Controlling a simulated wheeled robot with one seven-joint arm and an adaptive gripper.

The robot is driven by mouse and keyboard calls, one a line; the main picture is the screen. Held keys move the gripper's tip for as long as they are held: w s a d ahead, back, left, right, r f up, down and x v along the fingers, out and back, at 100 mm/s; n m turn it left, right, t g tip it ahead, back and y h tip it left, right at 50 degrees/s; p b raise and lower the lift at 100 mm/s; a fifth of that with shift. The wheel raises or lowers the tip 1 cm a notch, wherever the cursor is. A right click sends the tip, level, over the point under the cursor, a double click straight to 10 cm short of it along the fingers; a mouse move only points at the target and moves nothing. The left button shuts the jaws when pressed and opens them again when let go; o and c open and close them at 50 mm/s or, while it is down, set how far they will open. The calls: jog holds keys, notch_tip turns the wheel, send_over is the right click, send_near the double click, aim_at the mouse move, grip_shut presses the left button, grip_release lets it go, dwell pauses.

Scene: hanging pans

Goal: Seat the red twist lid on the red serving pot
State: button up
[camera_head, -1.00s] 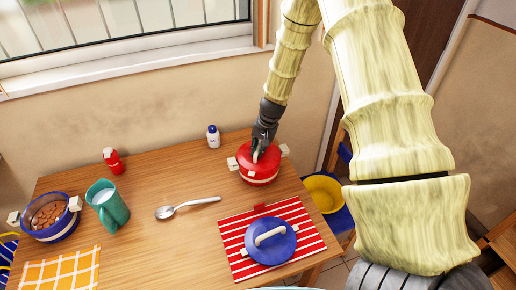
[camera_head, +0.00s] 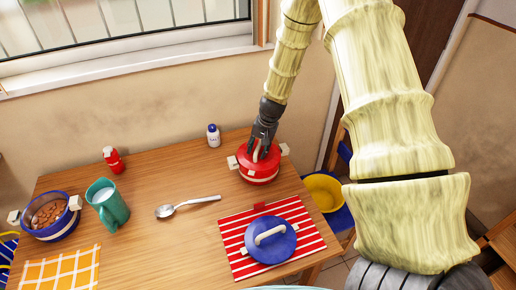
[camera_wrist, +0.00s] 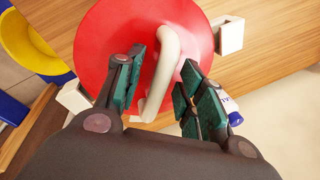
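The red serving pot (camera_head: 260,178) stands near the right back of the table, with white side grips and a pale band. The red twist lid (camera_head: 246,156) lies on top of it and looks about level; I cannot tell whether it is turned fully home. In the wrist view the lid (camera_wrist: 104,45) fills the upper middle, with its cream arched handle (camera_wrist: 168,60). My gripper (camera_head: 262,150) is over the lid from above. In the wrist view my gripper's fingers (camera_wrist: 160,88) are open on either side of the handle, with visible gaps.
A blue lid (camera_head: 270,252) lies on a red striped mat (camera_head: 232,232) in front. A spoon (camera_head: 188,207), teal mug (camera_head: 108,205), blue pot (camera_head: 58,228), red bottle (camera_head: 114,160) and white bottle (camera_head: 213,136) are on the table. A yellow bowl (camera_head: 324,194) sits beyond the right edge.

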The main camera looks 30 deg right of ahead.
jog(key=v, duration=1.2)
jog(key=shift+w+r, duration=0.1)
